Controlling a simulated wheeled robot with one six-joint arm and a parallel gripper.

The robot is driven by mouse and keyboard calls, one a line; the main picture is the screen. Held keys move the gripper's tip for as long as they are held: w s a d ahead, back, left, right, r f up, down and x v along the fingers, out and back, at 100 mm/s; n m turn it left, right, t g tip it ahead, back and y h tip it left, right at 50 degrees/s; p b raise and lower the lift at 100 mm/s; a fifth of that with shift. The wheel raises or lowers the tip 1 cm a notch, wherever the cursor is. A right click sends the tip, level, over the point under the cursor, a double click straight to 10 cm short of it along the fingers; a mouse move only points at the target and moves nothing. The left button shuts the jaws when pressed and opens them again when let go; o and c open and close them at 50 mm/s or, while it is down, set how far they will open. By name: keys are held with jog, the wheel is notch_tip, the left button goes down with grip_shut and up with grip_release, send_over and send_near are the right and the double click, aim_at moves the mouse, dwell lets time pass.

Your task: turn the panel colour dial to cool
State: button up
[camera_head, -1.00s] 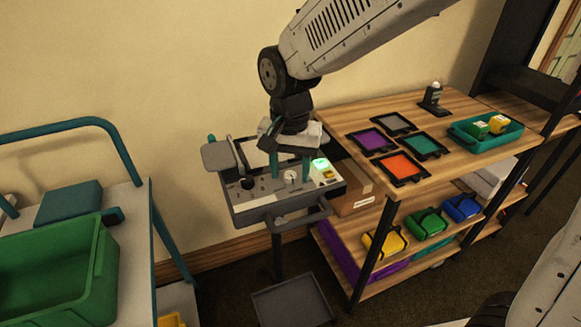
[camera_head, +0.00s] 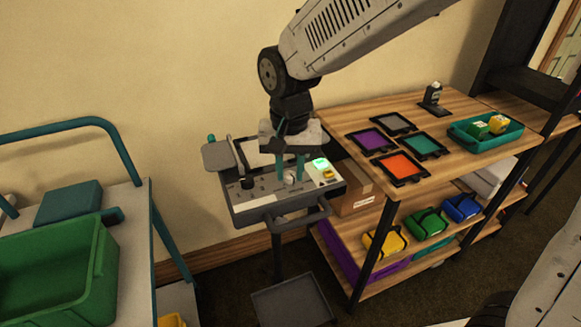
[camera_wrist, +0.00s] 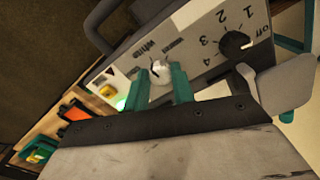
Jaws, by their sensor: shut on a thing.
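The colour dial, a small pale knob (camera_head: 290,179), sits on the grey control panel (camera_head: 262,192). My gripper (camera_head: 290,172) points down at the panel with its two teal fingers on either side of this knob, shut on it. In the wrist view the pale knob (camera_wrist: 160,71) shows between the fingertips (camera_wrist: 161,78). A label by it seems to read "white"; the other lettering is blurred or hidden, so I cannot tell the dial's setting. A separate black knob (camera_wrist: 234,42), marked off and with numbers, is beside it; it also shows in the head view (camera_head: 247,183).
A lit green display (camera_head: 320,164) and a yellow button (camera_head: 327,175) are right of the dial. A handle bar (camera_head: 300,219) runs along the panel's front. A wooden shelf (camera_head: 460,103) with coloured trays stands right; a cart with a green bin (camera_head: 98,262) stands left.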

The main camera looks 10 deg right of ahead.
aim_at(291, 173)
jog(key=n, duration=0.5)
jog(key=shift+n, duration=2.3)
jog(key=shift+d, duration=0.1)
jog(key=o, duration=1)
jog(key=shift+r, duration=0.1)
notch_tip(291, 173, up, 8)
jog(key=shift+f, duration=0.15)
